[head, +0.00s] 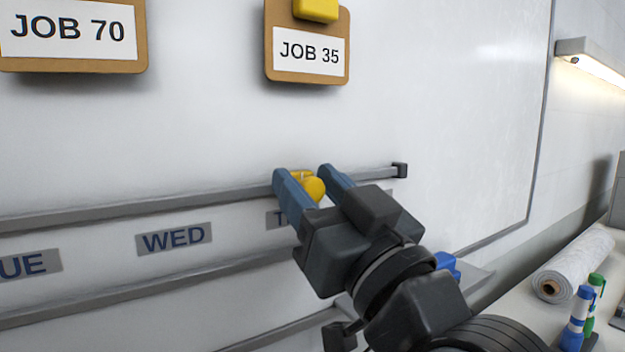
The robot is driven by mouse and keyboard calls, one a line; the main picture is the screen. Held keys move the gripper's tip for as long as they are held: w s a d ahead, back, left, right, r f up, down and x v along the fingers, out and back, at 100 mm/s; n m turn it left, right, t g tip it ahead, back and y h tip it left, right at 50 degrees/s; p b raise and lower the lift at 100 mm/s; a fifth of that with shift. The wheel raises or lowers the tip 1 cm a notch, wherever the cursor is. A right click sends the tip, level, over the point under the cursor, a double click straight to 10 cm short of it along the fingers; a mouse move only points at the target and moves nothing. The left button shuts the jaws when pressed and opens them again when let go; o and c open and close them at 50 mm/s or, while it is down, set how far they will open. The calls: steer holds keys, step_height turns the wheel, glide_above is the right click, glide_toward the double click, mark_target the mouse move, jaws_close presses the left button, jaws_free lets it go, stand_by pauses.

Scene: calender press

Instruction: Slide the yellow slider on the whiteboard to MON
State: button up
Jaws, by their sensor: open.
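The yellow slider (314,187) sits on the upper grey rail (150,207) of the whiteboard (430,110), near the rail's right end. My gripper (302,176) is open, with one blue finger on each side of the slider's round knob. I cannot tell whether either finger touches it. Below the rail are the day labels: a partly cut-off one ending in "UE" (28,264) at the left edge, WED (174,239), and one starting with "T" (280,220), mostly hidden behind my gripper. No MON label is in view.
A dark stop (400,170) ends the upper rail. A second rail (130,287) runs below the labels. Clipboards JOB 70 (72,66) and JOB 35 (307,76) hang above. A paper roll (572,266) and markers (577,318) are at right.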

jaws_close()
stand_by(0.5)
